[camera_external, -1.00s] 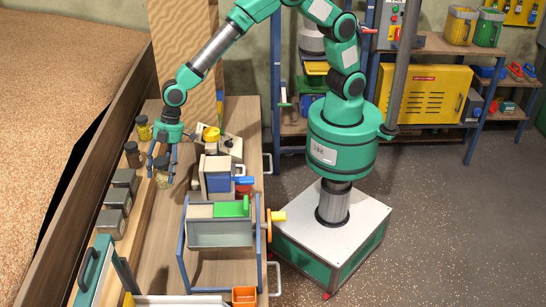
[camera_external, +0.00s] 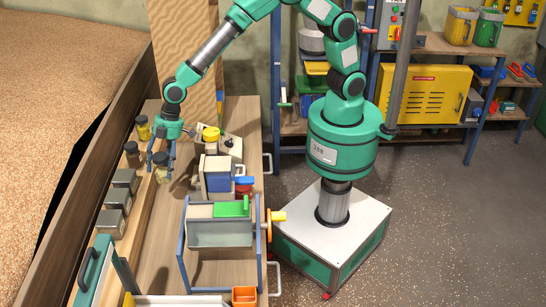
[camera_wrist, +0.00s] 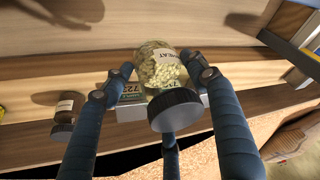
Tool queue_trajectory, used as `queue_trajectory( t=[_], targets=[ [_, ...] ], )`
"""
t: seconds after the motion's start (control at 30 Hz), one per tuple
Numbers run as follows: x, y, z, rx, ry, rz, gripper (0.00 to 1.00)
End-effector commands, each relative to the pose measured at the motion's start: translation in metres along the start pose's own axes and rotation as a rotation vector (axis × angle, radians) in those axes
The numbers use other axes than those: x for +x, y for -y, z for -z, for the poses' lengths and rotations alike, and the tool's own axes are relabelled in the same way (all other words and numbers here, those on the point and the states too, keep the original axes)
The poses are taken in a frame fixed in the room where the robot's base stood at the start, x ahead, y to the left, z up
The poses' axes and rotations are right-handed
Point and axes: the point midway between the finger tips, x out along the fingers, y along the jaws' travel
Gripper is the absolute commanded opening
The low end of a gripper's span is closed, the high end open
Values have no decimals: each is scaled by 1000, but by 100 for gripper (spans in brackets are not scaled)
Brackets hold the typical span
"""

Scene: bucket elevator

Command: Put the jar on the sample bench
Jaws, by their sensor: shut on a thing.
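The jar is a clear one with a dark lid, pale grain inside and a label reading "WHEAT" (camera_wrist: 160,65). My gripper (camera_wrist: 160,76) is shut on it, with the fingers around its sides. In the external view my gripper (camera_external: 161,164) points down over the left part of the long wooden bench (camera_external: 160,258), and the jar (camera_external: 161,174) is between its fingers. I cannot tell whether the jar's base touches the surface.
Other jars (camera_external: 132,152) and grey boxes (camera_external: 112,223) line the ledge to the left. A yellow-lidded item (camera_external: 211,134), a blue-fronted box (camera_external: 218,183) and a framed grey device (camera_external: 218,232) stand to the right. An orange tray (camera_external: 244,296) is at the front.

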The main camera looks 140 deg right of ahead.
Motion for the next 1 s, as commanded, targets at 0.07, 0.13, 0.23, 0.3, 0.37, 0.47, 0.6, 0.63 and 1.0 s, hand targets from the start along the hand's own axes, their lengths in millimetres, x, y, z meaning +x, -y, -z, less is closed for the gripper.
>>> queue_trajectory(
  t=[0.07,0.13,0.23,0.3,0.37,0.47,0.6,0.63,1.0],
  targets=[
    [-4,-19,-12,36,2,-15,22],
    [-7,-38,-25,75,3,-31,22],
    [-12,-67,-47,139,6,-55,21],
    [-16,-88,-65,188,8,-75,21],
    [-19,-106,-82,231,11,-91,21],
    [-26,-136,-111,305,12,-120,21],
    [-37,-171,-151,401,14,-157,21],
    [-39,-177,-158,419,14,-164,21],
    [-53,-216,-213,547,13,-212,21]
  ],
)
